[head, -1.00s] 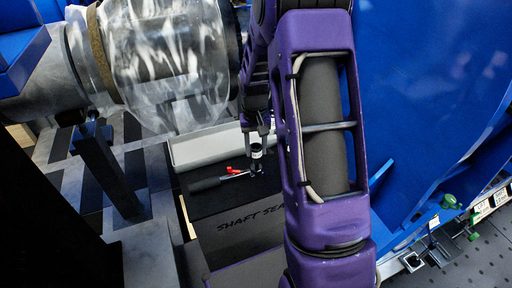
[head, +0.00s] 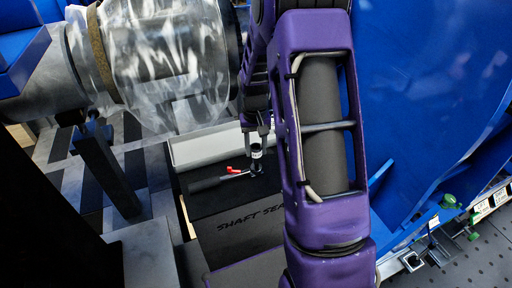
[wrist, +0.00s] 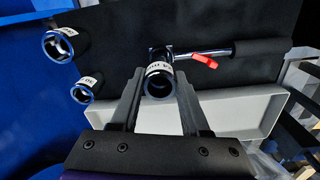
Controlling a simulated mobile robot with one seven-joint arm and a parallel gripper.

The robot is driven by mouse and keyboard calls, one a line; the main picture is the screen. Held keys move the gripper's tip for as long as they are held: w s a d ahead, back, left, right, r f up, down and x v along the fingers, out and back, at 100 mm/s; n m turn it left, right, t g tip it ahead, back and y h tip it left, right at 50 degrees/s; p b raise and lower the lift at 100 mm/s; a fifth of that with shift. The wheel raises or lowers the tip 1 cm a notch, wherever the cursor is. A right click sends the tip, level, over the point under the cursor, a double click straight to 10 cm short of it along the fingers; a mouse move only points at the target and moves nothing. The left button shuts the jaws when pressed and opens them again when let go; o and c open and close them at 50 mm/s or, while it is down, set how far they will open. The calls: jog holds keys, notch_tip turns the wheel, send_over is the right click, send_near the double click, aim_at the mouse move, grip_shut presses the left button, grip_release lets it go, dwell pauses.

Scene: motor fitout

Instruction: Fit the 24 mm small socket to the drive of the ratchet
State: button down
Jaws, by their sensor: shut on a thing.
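My gripper (wrist: 160,76) is shut on a small dark socket (wrist: 159,84) with a white label, which I cannot read clearly. The fingers sit on either side of the socket, and its open end faces the wrist camera. In the head view the socket (head: 257,154) hangs upright below my gripper (head: 258,133). The ratchet (wrist: 212,50) lies on a black surface, with its head right behind the socket in the wrist view. Its dark handle (head: 207,183) and red tag (head: 235,171) point left in the head view. The socket covers the drive, so I cannot tell whether they are joined.
Two other labelled sockets stand to the left in the wrist view, a larger one (wrist: 66,44) and a smaller one (wrist: 87,88). A grey tray (head: 205,148) lies behind the black box marked "SHAFT SEA..." (head: 240,235). A large blue housing (head: 430,100) stands at the right.

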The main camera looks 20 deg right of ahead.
jog(key=shift+f+b, duration=0.8)
jog(key=shift+f, duration=0.65)
dwell(0.4)
jog(key=shift+c, duration=1.5)
grip_release()
notch_tip(320, 180, up, 18)
jog(key=p, duration=0.3)
jog(key=shift+a+f, duration=0.2)
jog(key=shift+f, duration=0.05)
